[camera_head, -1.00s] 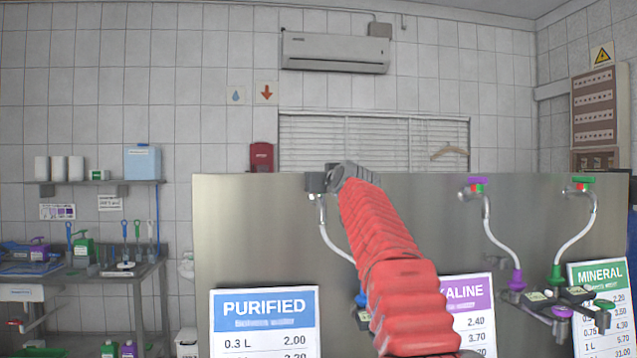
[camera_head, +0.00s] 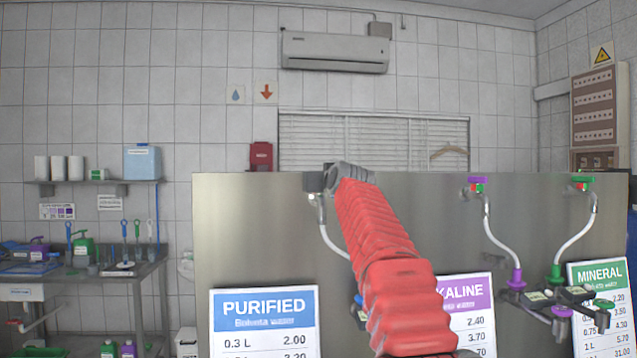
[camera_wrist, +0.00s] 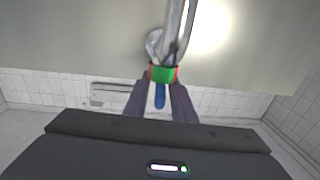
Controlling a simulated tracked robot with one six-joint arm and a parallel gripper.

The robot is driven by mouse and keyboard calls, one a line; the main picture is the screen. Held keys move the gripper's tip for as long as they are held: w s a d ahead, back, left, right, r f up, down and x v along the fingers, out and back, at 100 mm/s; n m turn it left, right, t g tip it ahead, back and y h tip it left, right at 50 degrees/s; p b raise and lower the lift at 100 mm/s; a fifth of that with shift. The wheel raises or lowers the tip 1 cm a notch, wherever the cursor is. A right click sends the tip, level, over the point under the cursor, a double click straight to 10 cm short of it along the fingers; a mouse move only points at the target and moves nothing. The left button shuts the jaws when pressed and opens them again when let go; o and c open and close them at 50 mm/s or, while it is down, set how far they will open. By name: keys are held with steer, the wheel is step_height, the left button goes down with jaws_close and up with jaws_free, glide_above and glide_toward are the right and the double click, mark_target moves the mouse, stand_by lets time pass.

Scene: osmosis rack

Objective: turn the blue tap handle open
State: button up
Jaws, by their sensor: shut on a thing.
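The blue tap handle (camera_wrist: 160,97) shows in the wrist view as a short blue lever, roughly in line with the silver spout (camera_wrist: 175,30). A green collar with red edges (camera_wrist: 163,74) sits between the handle and the tap body. My gripper (camera_wrist: 160,100) has a dark finger on each side of the handle and is shut on it. In the head view my gripper (camera_head: 317,182) is at the top of the steel panel, by the left tap's white hose (camera_head: 333,243). The blue handle itself is hidden there.
A steel panel (camera_head: 250,230) carries the taps. A purple-handled tap (camera_head: 478,181) and a green-handled tap (camera_head: 583,180) stand to the right. Price signs (camera_head: 264,322) stand in front below. The space above the panel is clear.

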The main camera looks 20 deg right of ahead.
steer(key=shift+w+f+m+h, duration=0.1)
steer(key=shift+f+m+h, duration=0.2)
steer(key=shift+f+h, duration=0.1)
steer(key=shift+r+h, duration=0.15)
steer(key=shift+h, duration=0.25)
steer(key=o, duration=0.7)
steer(key=shift+r, duration=0.15)
steer(key=shift+s+r, duration=0.15)
steer(key=shift+s, duration=0.35)
steer(key=shift+v, duration=6.45)
steer(key=shift+a, duration=0.1)
